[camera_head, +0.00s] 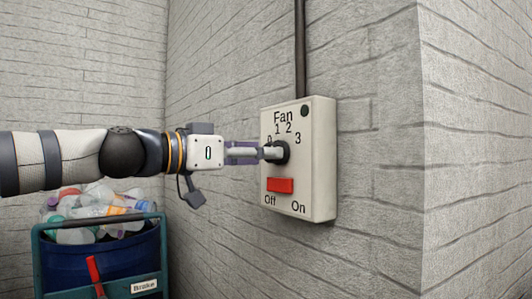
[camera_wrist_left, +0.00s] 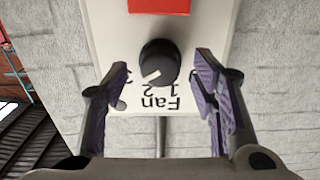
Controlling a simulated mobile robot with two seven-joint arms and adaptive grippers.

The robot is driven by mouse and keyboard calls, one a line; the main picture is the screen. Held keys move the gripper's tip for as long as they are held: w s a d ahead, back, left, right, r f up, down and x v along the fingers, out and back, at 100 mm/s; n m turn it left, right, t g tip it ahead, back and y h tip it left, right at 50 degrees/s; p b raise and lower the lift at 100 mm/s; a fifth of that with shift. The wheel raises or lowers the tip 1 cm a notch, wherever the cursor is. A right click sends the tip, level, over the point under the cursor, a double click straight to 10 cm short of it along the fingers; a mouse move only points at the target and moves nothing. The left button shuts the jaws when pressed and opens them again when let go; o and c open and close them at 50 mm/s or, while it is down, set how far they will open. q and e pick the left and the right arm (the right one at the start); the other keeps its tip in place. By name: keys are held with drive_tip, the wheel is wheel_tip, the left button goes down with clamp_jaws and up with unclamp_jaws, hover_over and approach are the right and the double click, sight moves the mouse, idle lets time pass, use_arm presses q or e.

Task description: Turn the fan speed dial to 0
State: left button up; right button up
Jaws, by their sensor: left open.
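The fan dial (camera_head: 281,152) is a round black knob on a pale wall box (camera_head: 322,165), under the word Fan and the numbers 0 to 3. In the left wrist view the dial (camera_wrist_left: 158,58) appears upside down. Its white pointer mark lies on the lower left of the knob, toward the 2 or 3 side; the exact setting is hard to tell. My left gripper (camera_head: 262,152) is in front of the dial. In the wrist view its purple-padded fingers (camera_wrist_left: 160,85) are open, one on each side of the dial, with visible gaps. The right gripper is not in view.
A red switch (camera_head: 280,185) marked Off and On sits below the dial. A dark pipe (camera_head: 299,50) runs up the brick wall from the box. A bin of bottles (camera_head: 100,250) stands at lower left, below my left arm. A wall corner lies to the right.

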use_arm(q)
drive_tip(key=shift+x, duration=0.95)
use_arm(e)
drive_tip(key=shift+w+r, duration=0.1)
use_arm(q)
drive_tip(key=c, duration=1.2)
drive_tip(key=shift+o, duration=0.2)
